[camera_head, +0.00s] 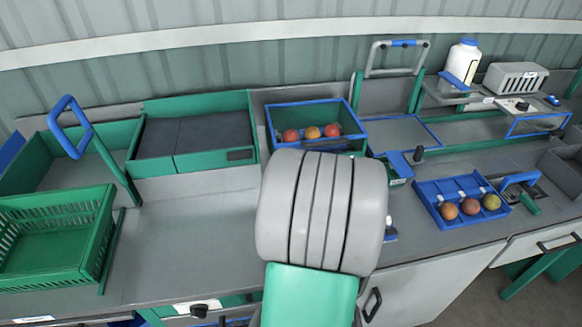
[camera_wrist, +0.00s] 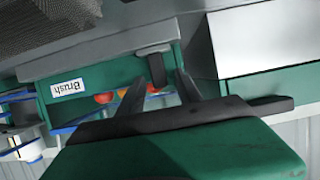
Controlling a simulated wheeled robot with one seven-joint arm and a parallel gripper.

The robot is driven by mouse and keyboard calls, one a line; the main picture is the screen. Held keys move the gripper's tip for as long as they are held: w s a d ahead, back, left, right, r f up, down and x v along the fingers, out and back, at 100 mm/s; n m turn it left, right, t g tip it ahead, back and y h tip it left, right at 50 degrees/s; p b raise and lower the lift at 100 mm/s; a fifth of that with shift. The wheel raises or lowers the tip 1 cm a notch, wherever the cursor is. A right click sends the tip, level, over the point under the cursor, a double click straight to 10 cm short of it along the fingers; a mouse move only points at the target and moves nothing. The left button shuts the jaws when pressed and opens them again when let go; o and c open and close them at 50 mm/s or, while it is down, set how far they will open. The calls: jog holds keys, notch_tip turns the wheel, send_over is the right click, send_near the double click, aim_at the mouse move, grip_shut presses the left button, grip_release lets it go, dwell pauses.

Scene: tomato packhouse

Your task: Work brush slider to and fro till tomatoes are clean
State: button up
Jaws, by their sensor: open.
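In the wrist view a dark handle (camera_wrist: 157,70) hangs from a grey block beside a green panel with a label reading "Brush" (camera_wrist: 68,88); it looks like the brush slider's handle. My gripper (camera_wrist: 161,77) is open, with one dark finger on each side of the handle. I cannot tell whether either finger touches it. Red and orange tomatoes (camera_wrist: 104,97) show partly behind the fingers. In the head view three tomatoes (camera_head: 313,132) sit in a blue-rimmed green box (camera_head: 309,104) behind my arm. My arm hides the gripper and the handle there.
A blue tray (camera_head: 437,189) holds three duller tomatoes at the right. An empty green crate (camera_head: 55,205) stands at the left. A white bottle (camera_head: 462,62) and a grey vented box (camera_head: 515,78) stand on the back shelf. The left counter (camera_head: 180,245) is clear.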

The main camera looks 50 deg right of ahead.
jog(key=v, duration=0.8)
jog(key=w+a+n+g+y, duration=0.1)
jog(key=w+a+y, duration=0.1)
jog(key=a, duration=0.4)
jog(key=w+a+f+n+g+y, duration=0.1)
jog(key=w+a+n+y, duration=0.1)
jog(key=a, duration=0.4)
jog(key=w+a+n+g+y, duration=0.1)
jog(key=w+a+n+y, duration=0.1)
jog(key=a, duration=0.5)
jog(key=shift+f+y, duration=0.4)
jog(key=s+a+r+n+g+y, duration=0.1)
jog(key=s+a+r+n+g, duration=0.1)
jog(key=s+a+g, duration=0.2)
jog(key=s+a, duration=0.3)
jog(key=a, duration=0.5)
jog(key=shift+a+g, duration=0.15)
jog(key=shift+g, duration=0.15)
